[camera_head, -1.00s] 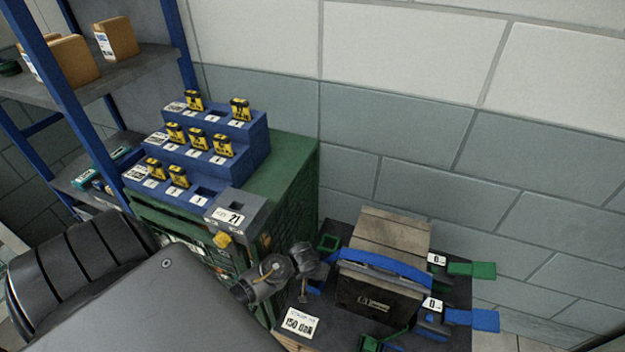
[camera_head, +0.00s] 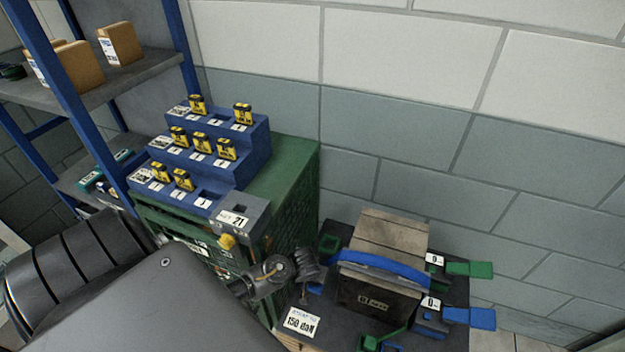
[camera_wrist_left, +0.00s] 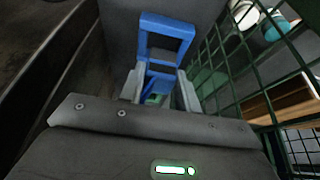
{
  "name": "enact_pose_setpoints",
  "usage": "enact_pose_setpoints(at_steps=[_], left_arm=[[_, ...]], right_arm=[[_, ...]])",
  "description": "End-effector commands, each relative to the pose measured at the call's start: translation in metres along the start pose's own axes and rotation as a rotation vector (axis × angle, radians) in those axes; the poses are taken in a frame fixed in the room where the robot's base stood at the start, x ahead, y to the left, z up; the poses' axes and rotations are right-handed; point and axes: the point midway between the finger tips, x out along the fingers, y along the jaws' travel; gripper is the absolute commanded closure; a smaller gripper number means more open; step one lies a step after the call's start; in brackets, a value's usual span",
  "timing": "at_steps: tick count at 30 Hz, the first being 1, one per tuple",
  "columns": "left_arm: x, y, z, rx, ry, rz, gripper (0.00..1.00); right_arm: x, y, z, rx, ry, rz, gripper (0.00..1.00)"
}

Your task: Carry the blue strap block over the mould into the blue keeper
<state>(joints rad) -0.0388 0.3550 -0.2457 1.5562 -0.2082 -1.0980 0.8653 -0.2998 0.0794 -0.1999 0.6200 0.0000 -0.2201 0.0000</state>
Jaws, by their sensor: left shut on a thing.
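In the left wrist view, the two pale fingers of my left gripper (camera_wrist_left: 160,88) are shut on a blue part that I take for the blue strap block (camera_wrist_left: 163,75). A blue frame with a square opening (camera_wrist_left: 166,22) shows just beyond; I cannot tell whether it is one piece with it. In the head view, my arm links hide the held part. The grey-brown mould (camera_head: 385,238) sits on a dark plate with a blue strap (camera_head: 385,265) across it. The blue keeper (camera_head: 432,322) appears to be at the mould's right. My right gripper is out of view.
A green mesh cabinet (camera_head: 300,165) stands left of the mould, with a blue stepped rack (camera_head: 255,140) of yellow-black pieces and a grey box (camera_head: 258,210) marked 21. Green mesh (camera_wrist_left: 215,75) runs close right of my gripper.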

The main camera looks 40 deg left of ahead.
Motion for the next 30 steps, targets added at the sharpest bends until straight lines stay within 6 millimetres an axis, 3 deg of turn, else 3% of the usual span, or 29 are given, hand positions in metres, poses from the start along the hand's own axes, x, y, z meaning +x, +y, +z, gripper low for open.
enact_pose_setpoints(at_steps=[16,30], left_arm=[[0.028,0.0,0.011,-0.001,0.0,0.0,0.88],[0.034,0.001,0.014,0.0,0.0,0.001,0.88]], right_arm=[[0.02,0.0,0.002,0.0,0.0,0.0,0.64],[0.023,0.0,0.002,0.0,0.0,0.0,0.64]])
